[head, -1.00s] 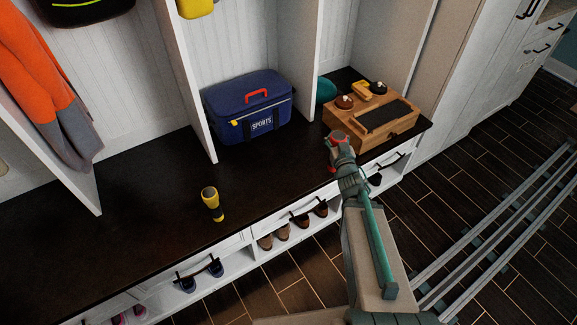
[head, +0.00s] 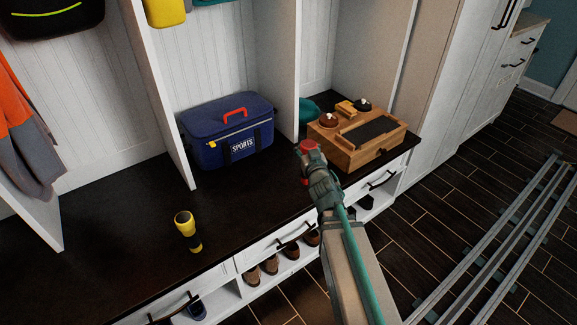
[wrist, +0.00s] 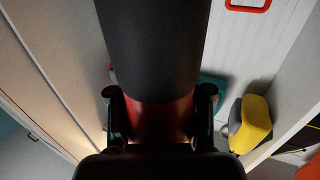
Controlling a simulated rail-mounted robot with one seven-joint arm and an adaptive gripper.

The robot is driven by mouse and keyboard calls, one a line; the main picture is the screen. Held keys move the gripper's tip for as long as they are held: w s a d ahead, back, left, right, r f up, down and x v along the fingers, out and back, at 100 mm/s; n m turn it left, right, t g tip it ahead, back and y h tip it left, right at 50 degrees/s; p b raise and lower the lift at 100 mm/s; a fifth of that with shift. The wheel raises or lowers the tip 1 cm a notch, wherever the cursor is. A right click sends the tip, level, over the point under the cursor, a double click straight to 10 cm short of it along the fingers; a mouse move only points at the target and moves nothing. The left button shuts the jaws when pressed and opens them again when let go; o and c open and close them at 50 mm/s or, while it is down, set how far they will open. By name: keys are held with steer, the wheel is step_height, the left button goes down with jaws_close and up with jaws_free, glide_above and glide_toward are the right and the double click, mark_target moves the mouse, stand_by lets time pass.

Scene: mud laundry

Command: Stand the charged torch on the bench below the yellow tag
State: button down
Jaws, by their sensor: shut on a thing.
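My gripper (head: 307,163) is shut on a red and black torch-like cylinder (wrist: 150,50). In the wrist view its wide dark end points away from the jaws and its red part sits between the fingers. In the head view only its red part (head: 306,147) shows clearly, over the bench's front part, left of the wooden box.
A blue sports bag (head: 228,130) stands in the middle cubby. A wooden box (head: 368,153) with small round items on top stands on the bench's right end. White dividers (head: 160,100) separate the cubbies. Bare bench lies between the yellow torch and my gripper.

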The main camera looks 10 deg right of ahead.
steer(key=w+a+f+b, duration=0.4)
steer(key=w+f+b, duration=0.2)
steer(key=f+b, duration=0.2)
steer(key=shift+w+a+f, duration=0.15)
steer(key=shift+w+f, duration=0.15)
steer(key=shift+f, duration=0.85)
steer(key=shift+f+b, duration=0.15)
steer(key=shift+b, duration=0.2)
steer(key=shift+c, duration=2.4)
jaws_free()
